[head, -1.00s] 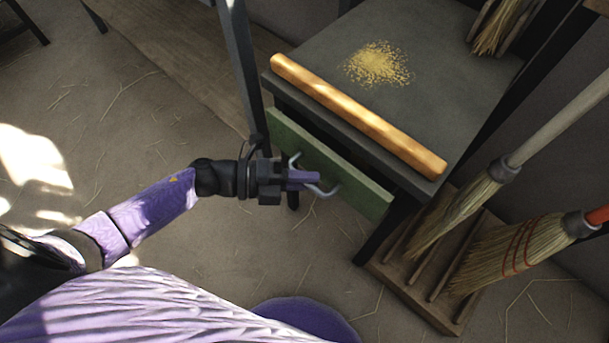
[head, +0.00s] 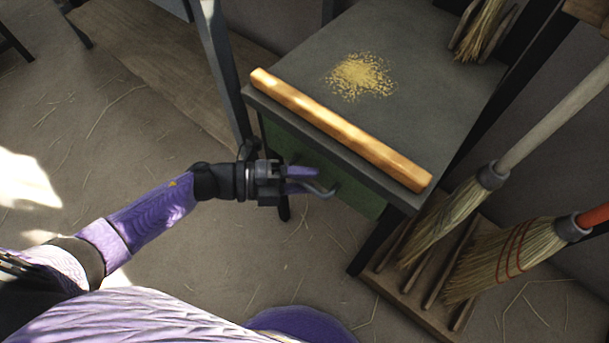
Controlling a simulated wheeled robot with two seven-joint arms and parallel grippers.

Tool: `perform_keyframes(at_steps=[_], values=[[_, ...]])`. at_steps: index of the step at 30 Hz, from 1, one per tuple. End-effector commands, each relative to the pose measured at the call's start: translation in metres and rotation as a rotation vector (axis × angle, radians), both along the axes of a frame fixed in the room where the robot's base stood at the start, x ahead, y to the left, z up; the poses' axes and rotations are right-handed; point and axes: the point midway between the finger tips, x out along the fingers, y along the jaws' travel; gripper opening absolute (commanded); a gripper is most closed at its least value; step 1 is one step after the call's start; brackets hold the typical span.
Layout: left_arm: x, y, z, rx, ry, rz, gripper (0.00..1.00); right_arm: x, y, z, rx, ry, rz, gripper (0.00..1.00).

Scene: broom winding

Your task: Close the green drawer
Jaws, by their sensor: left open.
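The green drawer (head: 354,193) sits under the grey tabletop of a small dark table. Its front is close under the tabletop edge, and no gap shows between them. A curved metal handle (head: 326,192) is on its front, partly hidden by my gripper. My left gripper (head: 303,179) is open at the handle, with its purple fingers over the drawer front. I cannot tell whether the fingers touch the handle or the front. My right gripper is not in view.
A wooden bar (head: 340,130) lies along the tabletop's front edge, with a pile of yellow bits (head: 360,75) behind it. Brooms (head: 515,260) stand on a slatted wooden rack (head: 420,290) at the right. The floor left of the table is mostly clear.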

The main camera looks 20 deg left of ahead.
Motion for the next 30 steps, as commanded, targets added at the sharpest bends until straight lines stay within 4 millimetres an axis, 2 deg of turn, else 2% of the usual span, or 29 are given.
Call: perform_keyframes(at_steps=[9, 12, 16, 27, 29, 30], values=[[-0.029, 0.066, 0.013, 0.003, 0.001, 0.003, 0.52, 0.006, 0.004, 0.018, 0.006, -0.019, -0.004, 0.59], [-0.036, 0.080, 0.014, 0.003, 0.000, 0.002, 0.52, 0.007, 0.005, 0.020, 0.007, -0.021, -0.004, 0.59], [-0.039, 0.087, 0.014, 0.001, 0.000, 0.000, 0.52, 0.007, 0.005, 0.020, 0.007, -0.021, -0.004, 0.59], [-0.039, 0.087, 0.013, 0.000, 0.001, 0.002, 0.52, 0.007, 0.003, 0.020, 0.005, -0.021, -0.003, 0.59], [-0.038, 0.089, 0.005, -0.010, 0.035, 0.054, 0.52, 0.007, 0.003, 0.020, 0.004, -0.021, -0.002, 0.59], [-0.036, 0.094, -0.009, -0.025, 0.097, 0.148, 0.52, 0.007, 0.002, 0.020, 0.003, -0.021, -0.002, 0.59]])
